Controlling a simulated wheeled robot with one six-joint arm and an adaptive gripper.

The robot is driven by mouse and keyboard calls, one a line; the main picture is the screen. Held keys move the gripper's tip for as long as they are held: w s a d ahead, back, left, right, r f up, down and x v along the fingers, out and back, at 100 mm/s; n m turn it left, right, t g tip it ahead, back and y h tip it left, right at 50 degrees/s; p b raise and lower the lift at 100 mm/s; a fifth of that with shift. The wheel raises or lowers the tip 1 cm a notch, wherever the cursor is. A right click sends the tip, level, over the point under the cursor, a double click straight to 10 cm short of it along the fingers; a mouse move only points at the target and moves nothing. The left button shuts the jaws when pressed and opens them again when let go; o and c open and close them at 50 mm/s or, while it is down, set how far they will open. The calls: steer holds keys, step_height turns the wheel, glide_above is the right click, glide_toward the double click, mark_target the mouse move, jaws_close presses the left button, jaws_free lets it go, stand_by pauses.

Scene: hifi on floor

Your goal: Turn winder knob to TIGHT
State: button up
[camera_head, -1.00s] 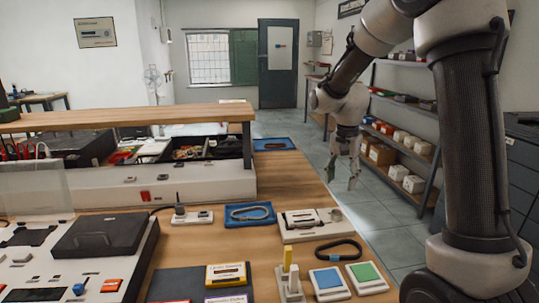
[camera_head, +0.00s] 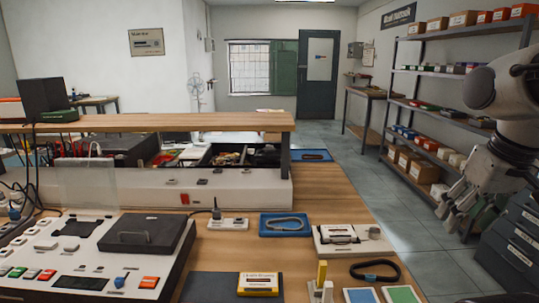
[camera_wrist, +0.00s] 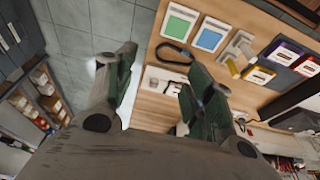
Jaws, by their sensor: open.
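The winder is a pale flat box (camera_head: 338,240) on the wooden bench, with a cassette-like part (camera_head: 338,233) on it. A small round grey knob (camera_head: 374,231) stands at its right end; I cannot read its setting or any TIGHT mark. My gripper (camera_head: 458,213) hangs open and empty to the right of the bench, apart from the winder. In the wrist view, my gripper (camera_wrist: 163,65) has its fingers spread wide. A pale box, seemingly the winder (camera_wrist: 158,76), shows between them, partly hidden by the right finger. The knob is not clear there.
A black loop strap (camera_head: 376,271), blue pad (camera_head: 360,296) and green pad (camera_head: 401,294) lie nearby. A blue tray (camera_head: 263,225) with a cable is to the left. A raised wooden shelf (camera_head: 150,123) crosses the bench. Shelving (camera_head: 420,105) and dark drawers (camera_head: 510,245) stand right.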

steer(key=r+t, duration=0.1)
steer(key=r, duration=0.1)
steer(key=n+g, duration=0.5)
steer(key=n, duration=0.1)
glide_above(375, 230)
steer(key=s, duration=0.3)
step_height(375, 230, down, 18)
steer(key=shift+s+d+f, duration=0.1)
steer(key=shift+s+d, duration=0.05)
steer(key=w, duration=0.1)
steer(key=w+n, duration=0.1)
steer(key=w, duration=0.1)
steer(key=shift+r, duration=0.4)
steer(key=shift+w+r+n+t, duration=0.15)
steer(key=shift+r+n+t, duration=0.1)
steer(key=shift+n+t, duration=0.25)
steer(key=shift+w+f+n, duration=0.1)
steer(key=shift+f+n, duration=0.1)
steer(key=shift+n, duration=0.1)
steer(key=shift+f, duration=0.35)
step_height(375, 230, down, 7)
steer(key=shift+r, duration=0.1)
